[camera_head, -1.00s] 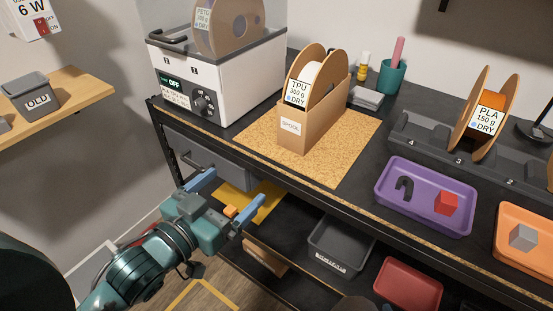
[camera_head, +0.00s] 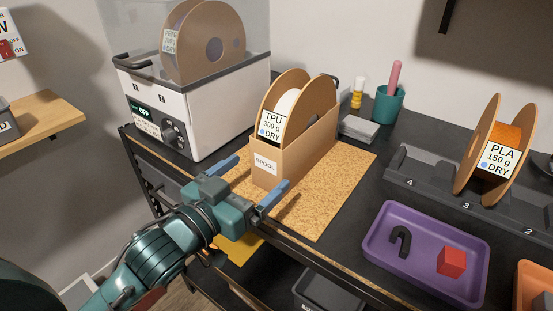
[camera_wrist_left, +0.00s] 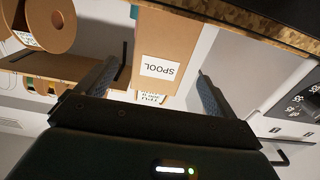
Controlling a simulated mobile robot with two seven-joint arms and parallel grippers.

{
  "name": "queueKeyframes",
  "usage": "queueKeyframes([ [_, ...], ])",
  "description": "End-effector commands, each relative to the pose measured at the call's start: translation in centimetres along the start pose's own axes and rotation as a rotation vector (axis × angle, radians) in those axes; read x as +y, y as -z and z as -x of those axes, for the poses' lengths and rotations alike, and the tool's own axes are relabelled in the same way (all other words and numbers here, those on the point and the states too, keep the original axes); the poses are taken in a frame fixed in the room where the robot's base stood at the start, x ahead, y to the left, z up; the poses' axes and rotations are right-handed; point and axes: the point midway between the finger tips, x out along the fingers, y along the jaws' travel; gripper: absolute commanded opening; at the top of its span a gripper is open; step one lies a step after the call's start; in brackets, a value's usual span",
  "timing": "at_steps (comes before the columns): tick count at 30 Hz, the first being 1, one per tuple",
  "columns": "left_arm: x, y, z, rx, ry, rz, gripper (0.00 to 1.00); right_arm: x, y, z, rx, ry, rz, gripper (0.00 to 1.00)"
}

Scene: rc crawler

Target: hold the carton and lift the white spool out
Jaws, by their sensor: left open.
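The open-topped cardboard carton (camera_head: 303,155) with a SPOOL label stands upright on the cork mat. The white spool (camera_head: 287,103), with brown flanges and a TPU 300 g DRY tag, sits in it with its upper part showing. My left gripper (camera_head: 249,183) is open in front of the carton's label face, its blue fingers spread to either side and nothing between them. In the left wrist view the carton (camera_wrist_left: 165,50) appears upside down beyond the open fingers (camera_wrist_left: 155,85). My right gripper is not in view.
A white dryer box (camera_head: 195,110) holding another spool stands left of the carton. The cork mat (camera_head: 335,195) has bare room at the right. A purple tray (camera_head: 425,262), a PLA spool (camera_head: 495,150) on a grey rack, and a teal cup (camera_head: 388,104) stand further right.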

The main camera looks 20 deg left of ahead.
Motion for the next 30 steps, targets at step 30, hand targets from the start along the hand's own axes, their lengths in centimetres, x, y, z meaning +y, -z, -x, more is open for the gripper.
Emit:
queueKeyframes([
  [30, 0.0, 0.0, -8.0, 0.0, 0.0, 0.0, 0.81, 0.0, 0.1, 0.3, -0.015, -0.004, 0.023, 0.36],
])
